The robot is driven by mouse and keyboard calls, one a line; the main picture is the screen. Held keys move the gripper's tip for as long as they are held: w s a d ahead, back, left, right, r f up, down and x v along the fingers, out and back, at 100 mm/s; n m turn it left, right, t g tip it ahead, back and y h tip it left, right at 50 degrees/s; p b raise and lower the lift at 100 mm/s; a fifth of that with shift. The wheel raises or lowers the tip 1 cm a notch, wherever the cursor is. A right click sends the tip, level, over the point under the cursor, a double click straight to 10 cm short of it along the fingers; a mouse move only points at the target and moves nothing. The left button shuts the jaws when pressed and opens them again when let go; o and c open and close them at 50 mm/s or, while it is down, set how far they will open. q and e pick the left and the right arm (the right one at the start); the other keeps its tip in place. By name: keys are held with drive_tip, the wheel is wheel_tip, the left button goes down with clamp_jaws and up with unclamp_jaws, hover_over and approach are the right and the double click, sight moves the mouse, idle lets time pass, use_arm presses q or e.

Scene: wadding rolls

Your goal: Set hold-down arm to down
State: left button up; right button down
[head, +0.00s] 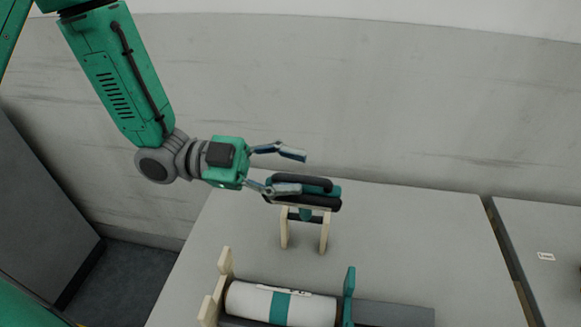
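A white roll with a teal band (255,300) lies in a holder near the bottom of the head view. A teal upright piece (349,294) stands at the roll's right end; it may be the hold-down arm, but I cannot tell for sure. My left gripper (292,171) is open, with its fingers pointing right, above and behind the roll. Its lower finger overlaps a black and teal object (321,191) on a cream stand; I cannot tell whether they touch. Nothing shows between the fingers. My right gripper is out of view.
The cream stand (324,237) stands on the grey table (420,240), behind the roll. Cream end pieces (226,262) rise at the holder's left. The table's right side is clear. A second table (550,230) lies beyond a gap, and a grey wall stands behind.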

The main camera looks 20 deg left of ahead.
use_arm(q)
drive_tip(key=shift+a, duration=0.1)
drive_tip(key=v, duration=1.2)
drive_tip(key=shift+f, duration=0.1)
